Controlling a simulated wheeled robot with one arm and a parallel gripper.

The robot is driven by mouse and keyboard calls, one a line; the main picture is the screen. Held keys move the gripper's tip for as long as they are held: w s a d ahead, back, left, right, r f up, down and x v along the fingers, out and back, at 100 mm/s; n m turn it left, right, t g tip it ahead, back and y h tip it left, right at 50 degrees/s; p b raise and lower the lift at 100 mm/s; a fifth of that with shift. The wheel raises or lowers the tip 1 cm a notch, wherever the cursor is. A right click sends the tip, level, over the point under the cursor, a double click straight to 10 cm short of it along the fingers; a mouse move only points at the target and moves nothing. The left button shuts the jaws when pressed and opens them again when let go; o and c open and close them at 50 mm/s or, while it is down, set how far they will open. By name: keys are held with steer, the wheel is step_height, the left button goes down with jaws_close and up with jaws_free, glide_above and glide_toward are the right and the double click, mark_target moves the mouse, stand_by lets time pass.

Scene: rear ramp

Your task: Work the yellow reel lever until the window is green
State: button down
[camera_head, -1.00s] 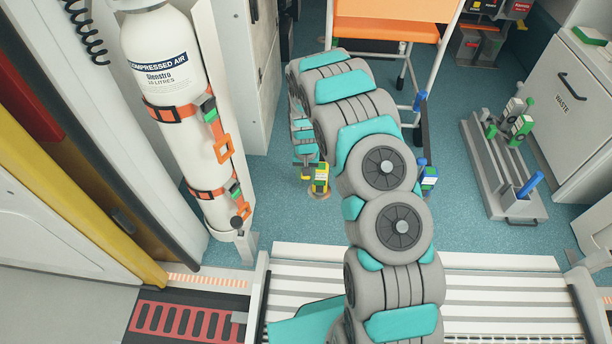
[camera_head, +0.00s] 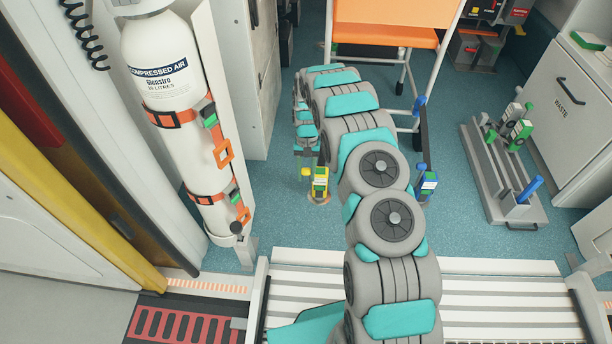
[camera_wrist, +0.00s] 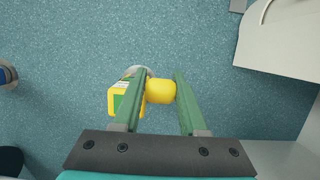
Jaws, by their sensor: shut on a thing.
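The yellow reel (camera_head: 319,184) stands on the blue floor, left of my arm in the head view. In the wrist view its yellow housing (camera_wrist: 111,104) is just left of my gripper, with a white label on it. A green patch (camera_wrist: 120,103) shows inside the yellow frame, where the window appears to be. My gripper (camera_wrist: 160,76) has its green fingers shut on the rounded yellow lever knob (camera_wrist: 160,91), one finger on each side. The left finger hides part of the join between lever and housing.
A blue reel (camera_head: 428,184) stands right of my arm. A compressed air cylinder (camera_head: 172,90) stands left. A white ramp (camera_head: 500,290) is in front.

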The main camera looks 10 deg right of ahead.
steer(key=shift+w+d+r+g, duration=0.1)
steer(key=shift+w+r+g, duration=0.05)
steer(key=shift+w+g, duration=0.15)
steer(key=shift+w+d+r+g, duration=0.1)
steer(key=shift+w+g, duration=0.1)
steer(key=shift+w, duration=0.15)
steer(key=shift+w+d+r, duration=0.15)
steer(key=shift+w+d, duration=0.05)
steer(key=shift+w, duration=0.4)
steer(key=shift+w+d+r, duration=0.1)
steer(key=shift+w+d, duration=0.05)
steer(key=shift+w, duration=0.45)
steer(key=shift+c, duration=2.2)
jaws_free()
steer(key=v, duration=0.7)
steer(key=shift+r, duration=0.4)
steer(key=shift+d, duration=0.1)
